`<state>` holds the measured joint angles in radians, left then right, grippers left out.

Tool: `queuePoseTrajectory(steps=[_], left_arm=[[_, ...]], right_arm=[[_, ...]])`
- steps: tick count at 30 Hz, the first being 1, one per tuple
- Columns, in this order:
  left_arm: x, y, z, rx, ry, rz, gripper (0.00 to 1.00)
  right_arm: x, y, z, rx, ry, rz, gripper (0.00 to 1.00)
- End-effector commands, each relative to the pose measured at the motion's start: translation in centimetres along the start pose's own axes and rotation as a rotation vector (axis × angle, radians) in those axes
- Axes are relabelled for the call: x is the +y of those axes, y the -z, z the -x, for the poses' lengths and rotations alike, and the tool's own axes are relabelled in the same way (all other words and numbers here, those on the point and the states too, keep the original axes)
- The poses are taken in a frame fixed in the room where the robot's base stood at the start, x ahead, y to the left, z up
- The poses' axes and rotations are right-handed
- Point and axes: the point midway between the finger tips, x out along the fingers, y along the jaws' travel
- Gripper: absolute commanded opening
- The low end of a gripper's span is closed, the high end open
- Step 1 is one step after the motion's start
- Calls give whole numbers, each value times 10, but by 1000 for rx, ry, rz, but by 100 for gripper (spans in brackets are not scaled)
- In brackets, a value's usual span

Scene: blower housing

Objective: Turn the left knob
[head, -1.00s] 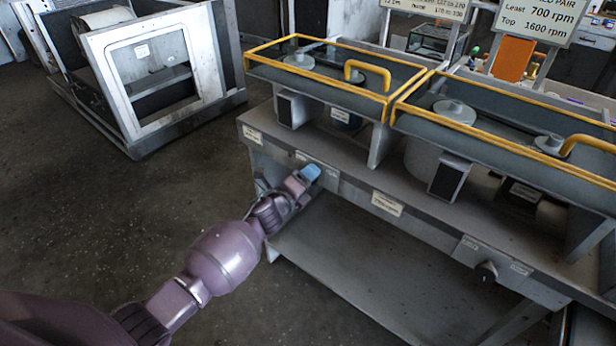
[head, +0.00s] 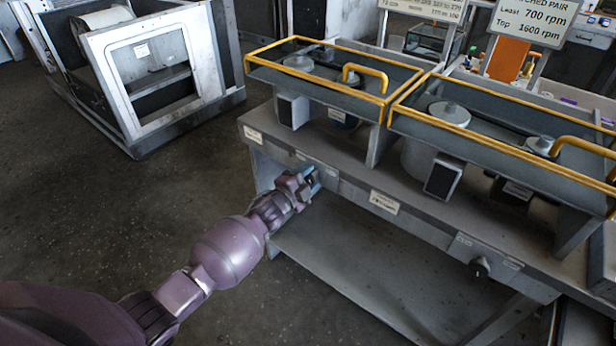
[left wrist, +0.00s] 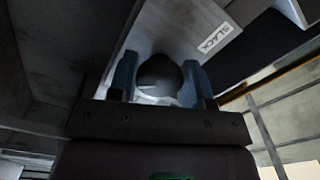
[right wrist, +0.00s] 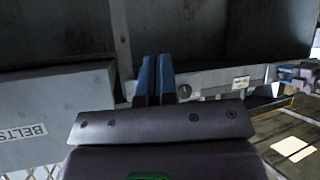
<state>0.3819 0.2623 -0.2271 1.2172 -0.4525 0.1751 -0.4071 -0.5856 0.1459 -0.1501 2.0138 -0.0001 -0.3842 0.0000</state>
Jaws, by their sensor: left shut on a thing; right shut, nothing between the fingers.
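The left knob (left wrist: 158,72) is a dark round knob on the front panel of the grey bench. My left gripper (left wrist: 160,85) has its blue fingers on either side of the knob and is shut on it. In the head view the left gripper (head: 311,181) is at the panel at the bench's left end and hides the knob. The right knob (head: 480,267) is black and sits on the panel further right. My right gripper (right wrist: 155,80) is shut and empty; it is out of the head view.
The bench (head: 345,187) carries yellow-railed guards (head: 385,97) over pulleys and has a lower shelf (head: 370,285). A white-framed housing (head: 160,75) stands at the back left. A grey box labelled BELTS (right wrist: 60,105) is close to the right gripper. Bare floor lies left of the bench.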

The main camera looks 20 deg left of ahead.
Motion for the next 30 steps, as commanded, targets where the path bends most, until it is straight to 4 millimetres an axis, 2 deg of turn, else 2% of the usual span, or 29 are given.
queuePoseTrajectory(steps=[20, 21, 24, 26, 30], left_arm=[[2, 0, 0, 0, -2, 64, 22], [2, 0, 0, 0, -2, 64, 48], [1, 0, 0, 0, -2, 63, 64], [1, 0, 0, 0, -1, 63, 71], [1, 0, 0, 0, -1, 63, 71]], right_arm=[[0, 3, 2, 6, -1, -1, 0], [0, 3, 2, 7, -1, -2, 0], [-1, 4, 2, 8, -1, -6, 0], [-1, 4, 2, 8, -1, -7, 0], [-2, 4, 2, 8, -1, -8, 0]])
